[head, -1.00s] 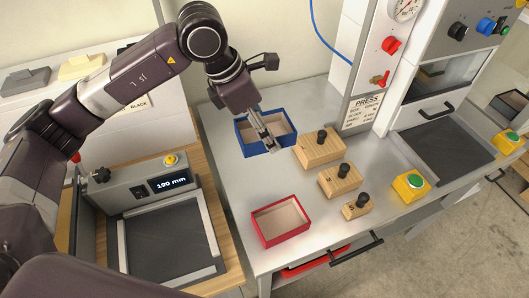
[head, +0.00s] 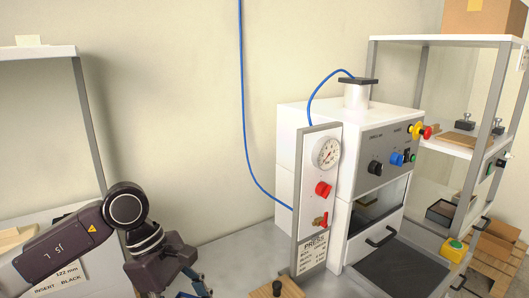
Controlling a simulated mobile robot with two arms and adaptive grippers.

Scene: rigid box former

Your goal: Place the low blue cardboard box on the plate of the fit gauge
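My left gripper (head: 203,290) is at the bottom edge of the head view, its fingertips cut off by the frame. A small bit of blue (head: 184,295) shows beside it at the bottom edge, probably the rim of the low blue cardboard box. The rest of the box is out of view, so I cannot tell whether the fingers hold it. The fit gauge and its plate are outside the view now. My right gripper is not in view.
The white press (head: 345,175) with gauge and knobs stands right of centre. A wooden block with a black knob (head: 277,288) is at the bottom. A blue hose (head: 245,140) hangs on the wall. Shelving (head: 440,42) stands at right, and a yellow button box (head: 453,249) sits by the press.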

